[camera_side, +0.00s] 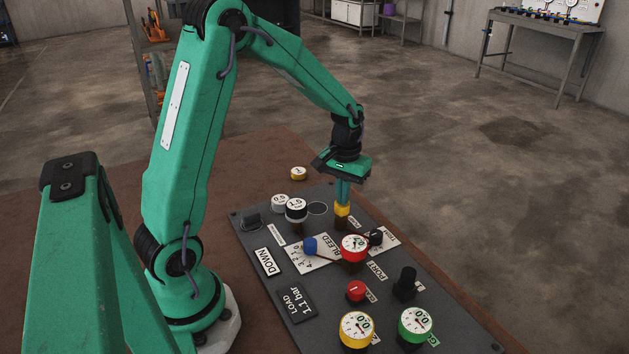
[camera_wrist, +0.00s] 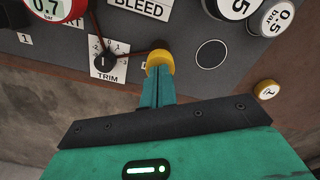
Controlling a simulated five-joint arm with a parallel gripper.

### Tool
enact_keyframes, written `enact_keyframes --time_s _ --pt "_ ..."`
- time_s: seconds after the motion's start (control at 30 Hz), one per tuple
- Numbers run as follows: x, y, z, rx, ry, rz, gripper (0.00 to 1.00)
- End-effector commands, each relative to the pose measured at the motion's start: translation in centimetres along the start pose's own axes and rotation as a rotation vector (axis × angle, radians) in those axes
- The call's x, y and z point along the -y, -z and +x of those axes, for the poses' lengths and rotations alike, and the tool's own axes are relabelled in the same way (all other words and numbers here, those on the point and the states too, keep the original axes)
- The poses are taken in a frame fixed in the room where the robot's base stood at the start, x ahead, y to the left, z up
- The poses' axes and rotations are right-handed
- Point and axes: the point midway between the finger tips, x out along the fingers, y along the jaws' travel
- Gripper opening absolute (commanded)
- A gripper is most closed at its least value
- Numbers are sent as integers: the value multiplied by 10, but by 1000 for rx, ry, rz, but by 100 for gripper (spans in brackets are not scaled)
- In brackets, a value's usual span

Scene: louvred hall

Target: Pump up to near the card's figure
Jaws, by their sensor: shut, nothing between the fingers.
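The card (camera_side: 291,300) reads "LOAD 1.1 bar" and lies on the dark panel's near left part. A red-rimmed gauge (camera_side: 354,247) stands mid-panel; in the wrist view its dial (camera_wrist: 47,8) shows 0.7. My gripper (camera_side: 342,203) points straight down, shut and empty, its tips at a yellow cap (camera_side: 342,210) on a short dark post. In the wrist view the shut fingers (camera_wrist: 157,74) meet the near side of the yellow cap (camera_wrist: 160,56). I cannot tell whether they press on it. The label beside the cap is mostly hidden.
A yellow-rimmed gauge (camera_side: 356,329) and a green-rimmed gauge (camera_side: 415,325) show 0.0. A red knob (camera_side: 356,291) and black knob (camera_side: 405,283) stand nearby. Marked round blocks (camera_side: 296,210) stand left of my gripper, by an empty round spot (camera_side: 317,208). The TRIM knob (camera_wrist: 104,61) is close.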

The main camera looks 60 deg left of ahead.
Motion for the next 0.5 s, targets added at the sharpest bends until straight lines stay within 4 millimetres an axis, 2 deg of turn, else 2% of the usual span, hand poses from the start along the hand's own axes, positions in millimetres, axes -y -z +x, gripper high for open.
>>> enact_keyframes --time_s 0.5 --pt "0 -1 9 3 1 0 0"
